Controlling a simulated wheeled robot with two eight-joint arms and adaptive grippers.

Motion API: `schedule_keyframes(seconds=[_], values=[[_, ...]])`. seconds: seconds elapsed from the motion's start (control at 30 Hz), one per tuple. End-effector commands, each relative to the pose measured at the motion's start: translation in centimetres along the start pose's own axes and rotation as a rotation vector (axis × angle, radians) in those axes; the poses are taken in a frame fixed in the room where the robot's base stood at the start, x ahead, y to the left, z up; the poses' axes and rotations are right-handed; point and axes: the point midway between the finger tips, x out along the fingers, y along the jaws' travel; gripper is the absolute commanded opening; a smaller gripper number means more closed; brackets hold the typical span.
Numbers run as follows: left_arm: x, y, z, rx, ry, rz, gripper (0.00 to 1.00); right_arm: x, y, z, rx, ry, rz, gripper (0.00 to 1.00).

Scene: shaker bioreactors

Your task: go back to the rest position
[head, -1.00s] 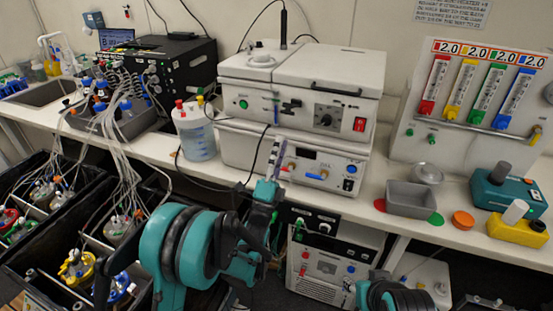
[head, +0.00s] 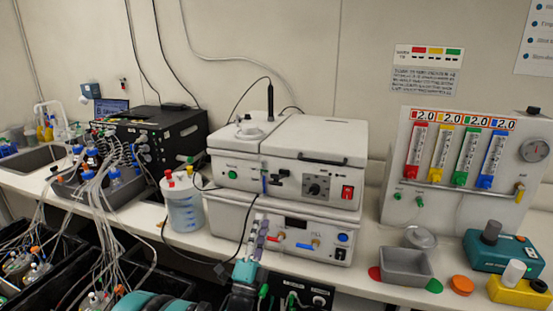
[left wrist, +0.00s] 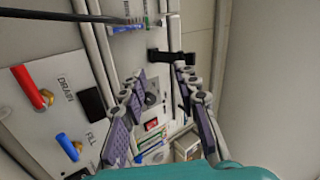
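My left gripper (head: 258,232) rises from the bottom of the head view, in front of the lower white unit's (head: 330,228) front panel. In the left wrist view the same gripper (left wrist: 165,112) shows two fingers with purple pads, spread apart with nothing held between them. Beyond them are the panel's red DRAIN knob (left wrist: 38,92) and blue FILL knob (left wrist: 67,145). I cannot tell from the pictures whether the fingers touch the panel. My right gripper is in neither current view.
A white lidded device (head: 290,160) stands on the lower unit. A tubed bottle (head: 184,205) is to its left. A grey tray (head: 405,268), orange disc (head: 461,285) and flowmeter panel (head: 455,165) are to the right. Vessels and tubing (head: 95,215) crowd the left.

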Motion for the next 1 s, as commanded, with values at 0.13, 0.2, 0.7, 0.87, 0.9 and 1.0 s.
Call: schedule_keyframes(seconds=[0.13,0.2,0.7,0.87,0.9,1.0], values=[[0.4,-1.0,2.5,-0.194,-0.124,0.209,0.31,0.0,0.0,0.0,0.000,0.000,0.000,0.40],[-0.4,-1.3,3.6,-0.294,-0.200,0.306,0.31,0.0,0.0,0.0,0.000,0.000,0.000,0.40],[-21.1,-4.2,6.1,-0.951,-1.008,0.784,0.31,0.0,0.0,0.0,0.000,0.000,0.000,0.40],[-29.0,-5.3,5.0,-1.078,-1.276,0.836,0.31,0.0,0.0,0.0,0.000,0.000,0.000,0.40],[-30.5,-5.5,4.7,-1.098,-1.327,0.843,0.31,0.0,0.0,0.0,0.000,0.000,0.000,0.40],[-33.0,-5.9,4.2,-1.130,-1.417,0.850,0.31,0.0,0.0,0.0,0.000,0.000,0.000,0.40]])
